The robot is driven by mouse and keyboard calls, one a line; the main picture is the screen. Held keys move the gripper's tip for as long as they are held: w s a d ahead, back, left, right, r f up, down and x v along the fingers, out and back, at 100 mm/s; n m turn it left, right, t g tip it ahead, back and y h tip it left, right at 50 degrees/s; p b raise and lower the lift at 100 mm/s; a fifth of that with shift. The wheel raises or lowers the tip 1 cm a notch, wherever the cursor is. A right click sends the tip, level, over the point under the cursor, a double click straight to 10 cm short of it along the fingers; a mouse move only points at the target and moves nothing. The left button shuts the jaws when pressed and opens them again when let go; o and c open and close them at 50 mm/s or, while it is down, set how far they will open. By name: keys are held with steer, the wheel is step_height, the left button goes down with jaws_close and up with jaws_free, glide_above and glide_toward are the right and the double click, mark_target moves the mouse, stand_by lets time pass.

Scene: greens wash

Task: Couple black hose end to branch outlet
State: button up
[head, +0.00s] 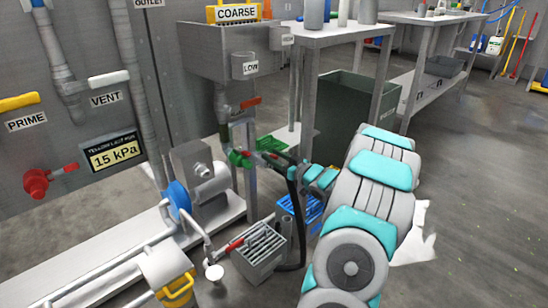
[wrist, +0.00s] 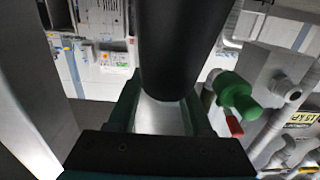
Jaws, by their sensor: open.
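The black hose (head: 299,228) rises from the floor beside the grey crate to my gripper in the head view. In the wrist view the thick black hose (wrist: 182,45) fills the top middle, in front of or between my fingers. My gripper (wrist: 163,112) is open around or just behind it; I cannot tell if either finger touches it. A green fitting with a red handle, apparently the branch outlet (head: 238,158), is just left of my gripper (head: 272,157) in the head view. It also shows right of the hose in the wrist view (wrist: 238,92). The hose's end and its joint are hidden.
A grey slotted crate (head: 258,262) and a blue crate (head: 291,222) stand on the floor below. The pump (head: 203,180) is on a low bench at left. A dark bin (head: 345,118) stands behind my arm. Open floor lies right.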

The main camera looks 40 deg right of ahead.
steer(key=shift+s, duration=0.1)
steer(key=s, duration=0.7)
steer(key=shift+s+d+p, duration=0.3)
stand_by(0.4)
